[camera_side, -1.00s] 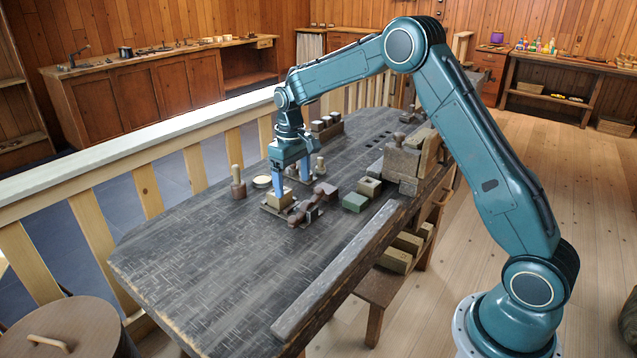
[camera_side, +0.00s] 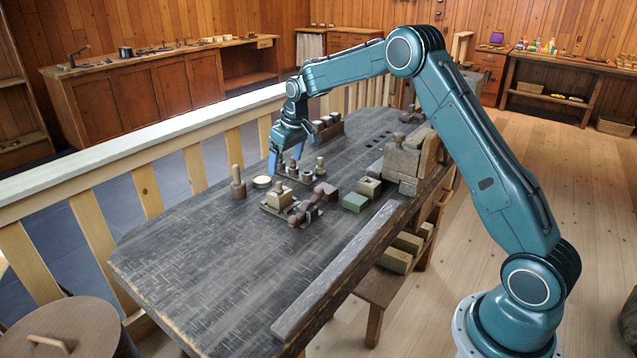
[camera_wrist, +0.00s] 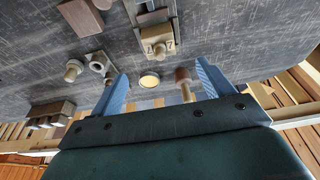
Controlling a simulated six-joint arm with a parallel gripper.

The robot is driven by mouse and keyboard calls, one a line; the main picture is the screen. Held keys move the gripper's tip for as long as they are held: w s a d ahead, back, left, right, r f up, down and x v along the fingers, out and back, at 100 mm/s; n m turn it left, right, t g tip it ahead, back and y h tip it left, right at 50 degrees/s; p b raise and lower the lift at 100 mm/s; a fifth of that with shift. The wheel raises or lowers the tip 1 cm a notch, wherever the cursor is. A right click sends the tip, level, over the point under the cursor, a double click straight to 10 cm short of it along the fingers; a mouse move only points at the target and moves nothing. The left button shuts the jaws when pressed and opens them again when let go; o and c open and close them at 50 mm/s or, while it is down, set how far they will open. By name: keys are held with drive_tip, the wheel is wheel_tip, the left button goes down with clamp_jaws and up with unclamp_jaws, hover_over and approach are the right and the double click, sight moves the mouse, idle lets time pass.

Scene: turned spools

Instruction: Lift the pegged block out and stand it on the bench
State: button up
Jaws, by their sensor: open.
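A pale wooden block with a small peg on top (camera_side: 279,198) sits on a thin dark plate (camera_side: 268,210) on the bench, in the middle of the side view. I cannot tell how it is seated in the plate. In the wrist view what looks like the same block (camera_wrist: 159,44) shows dark marks on its face. My gripper (camera_side: 285,160) is open and empty, tilted, above and behind the block, apart from it. In the wrist view the two blue fingers of my gripper (camera_wrist: 162,76) are spread wide with nothing between the pads.
A reddish-brown spool with a handle (camera_side: 238,184) and a pale disc (camera_side: 262,182) stand left of the block. A green block (camera_side: 355,202) lies farther right. The near left bench (camera_side: 200,260) is clear.

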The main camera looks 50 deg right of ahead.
sight(281, 183)
drive_tip(key=shift+x, duration=3.05)
drive_tip(key=shift+f, duration=0.1)
drive_tip(key=shift+x, duration=2.5)
drive_tip(key=shift+d, duration=0.1)
drive_tip(key=c, duration=1.1)
wheel_tip(281, 183, up, 20)
drive_tip(key=shift+r, duration=0.1)
